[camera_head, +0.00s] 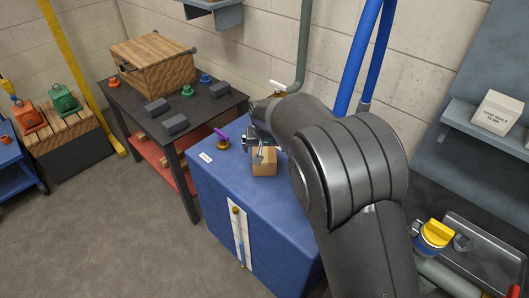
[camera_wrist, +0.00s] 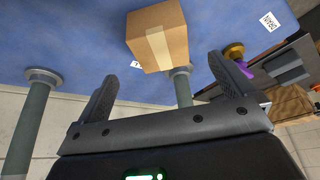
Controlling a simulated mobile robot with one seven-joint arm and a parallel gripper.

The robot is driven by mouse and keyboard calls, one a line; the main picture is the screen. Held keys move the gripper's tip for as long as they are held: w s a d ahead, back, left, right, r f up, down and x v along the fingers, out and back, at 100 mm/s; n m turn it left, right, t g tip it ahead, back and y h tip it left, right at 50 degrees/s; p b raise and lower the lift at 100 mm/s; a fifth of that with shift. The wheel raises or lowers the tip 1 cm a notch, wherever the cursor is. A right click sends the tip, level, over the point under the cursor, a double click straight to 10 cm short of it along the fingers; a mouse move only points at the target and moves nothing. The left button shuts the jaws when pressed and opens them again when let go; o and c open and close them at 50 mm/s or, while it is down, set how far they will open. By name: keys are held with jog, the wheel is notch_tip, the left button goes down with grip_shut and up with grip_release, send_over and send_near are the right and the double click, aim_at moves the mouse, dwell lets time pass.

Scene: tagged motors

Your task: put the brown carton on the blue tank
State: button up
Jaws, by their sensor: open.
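The brown carton (camera_head: 264,163) is a small box that appears to rest upright on top of the blue tank (camera_head: 222,187), towards its back. In the wrist view the carton (camera_wrist: 158,38) shows a pale tape strip and lies beyond the fingertips, against the blue tank top (camera_wrist: 70,35). My gripper (camera_head: 259,146) is at the carton's far side in the head view, partly hidden by my arm. In the wrist view my gripper (camera_wrist: 163,74) has its two fingers spread, with nothing held between them. The carton looks clear of both fingers.
A purple-handled valve (camera_head: 222,140) stands on the tank's left back part. A dark table (camera_head: 215,103) with a wooden crate (camera_head: 150,62) and several small parts is to the left. Blue pipes (camera_head: 357,60) rise behind my arm. The tank top's front left is bare.

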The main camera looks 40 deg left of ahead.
jog(key=shift+s+d+r, duration=0.15)
jog(key=shift+r, duration=0.25)
jog(key=w+d+r+m, duration=0.1)
jog(key=w+d+r, duration=0.4)
jog(key=d, duration=0.4)
jog(key=w+d+r+m, duration=0.1)
jog(key=w+d+r, duration=0.2)
jog(key=d+r, duration=0.45)
jog(key=d+r+m+t, duration=0.1)
jog(key=d+r, duration=0.2)
jog(key=d, duration=0.7)
jog(key=d+r+m, duration=0.2)
jog(key=d+r, duration=0.1)
jog(key=d, duration=0.6)
jog(key=s+d+r+m+h, duration=0.1)
jog(key=s+d, duration=0.3)
jog(key=d, duration=0.4)
jog(key=s+d+r+m+h, duration=0.1)
jog(key=s+d+r, duration=0.1)
jog(key=s+d, duration=0.35)
jog(key=s+d+f+m+t+h, duration=0.1)
jog(key=s+d+f+m, duration=0.1)
jog(key=s+d, duration=0.9)
jog(key=shift+d+f, duration=0.45)
jog(key=shift+d, duration=0.4)
